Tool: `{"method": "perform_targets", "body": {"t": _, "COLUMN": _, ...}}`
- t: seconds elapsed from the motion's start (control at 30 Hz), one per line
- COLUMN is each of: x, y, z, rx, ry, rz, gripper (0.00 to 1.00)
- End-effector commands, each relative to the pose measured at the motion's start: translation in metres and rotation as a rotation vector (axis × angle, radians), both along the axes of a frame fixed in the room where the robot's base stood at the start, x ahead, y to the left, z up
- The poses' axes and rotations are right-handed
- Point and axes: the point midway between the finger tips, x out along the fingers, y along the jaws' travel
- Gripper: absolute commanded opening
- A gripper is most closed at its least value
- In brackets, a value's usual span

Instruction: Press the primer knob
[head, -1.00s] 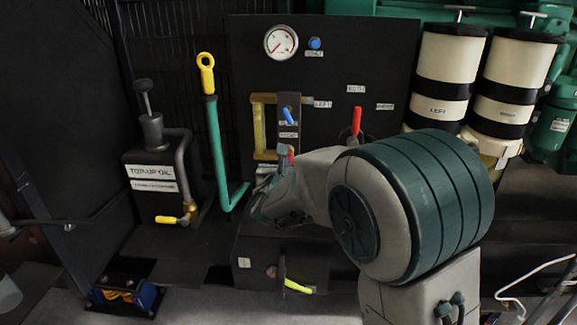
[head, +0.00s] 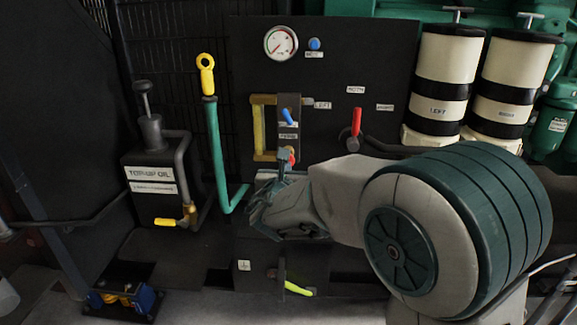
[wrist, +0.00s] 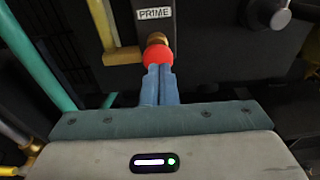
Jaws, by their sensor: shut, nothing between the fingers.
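The primer knob is a red ball (wrist: 158,57) on a brass-coloured stem, just below the PRIME label (wrist: 154,13) in the wrist view. In the head view, the knob (head: 292,156) shows as a small red-orange spot, partly hidden by my fingers. My gripper (head: 284,155) is shut and empty, its fingers pointing at the panel. In the wrist view, the blue fingers of my gripper (wrist: 158,70) lie together with their tips at the lower edge of the knob. I cannot tell whether they touch it or stop just in front.
A yellow tube frame (head: 257,125) stands close left of the knob. A teal pipe handle (head: 216,150) stands further left. A yellow-green lever (head: 298,289) is below.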

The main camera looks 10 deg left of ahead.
Motion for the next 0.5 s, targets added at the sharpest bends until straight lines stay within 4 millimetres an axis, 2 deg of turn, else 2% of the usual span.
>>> {"method": "perform_targets", "body": {"t": 0.03, "x": -0.015, "y": 0.002, "z": 0.006, "rx": 0.000, "ry": 0.002, "rz": 0.008, "gripper": 0.00}}
{"method": "perform_targets", "body": {"t": 0.2, "x": -0.051, "y": -0.004, "z": 0.010, "rx": 0.000, "ry": 0.002, "rz": -0.001, "gripper": 0.00}}
{"method": "perform_targets", "body": {"t": 0.33, "x": -0.071, "y": -0.006, "z": 0.011, "rx": -0.001, "ry": 0.003, "rz": -0.005, "gripper": 0.00}}
{"method": "perform_targets", "body": {"t": 0.5, "x": -0.085, "y": -0.006, "z": 0.012, "rx": -0.001, "ry": 0.002, "rz": -0.006, "gripper": 0.00}}
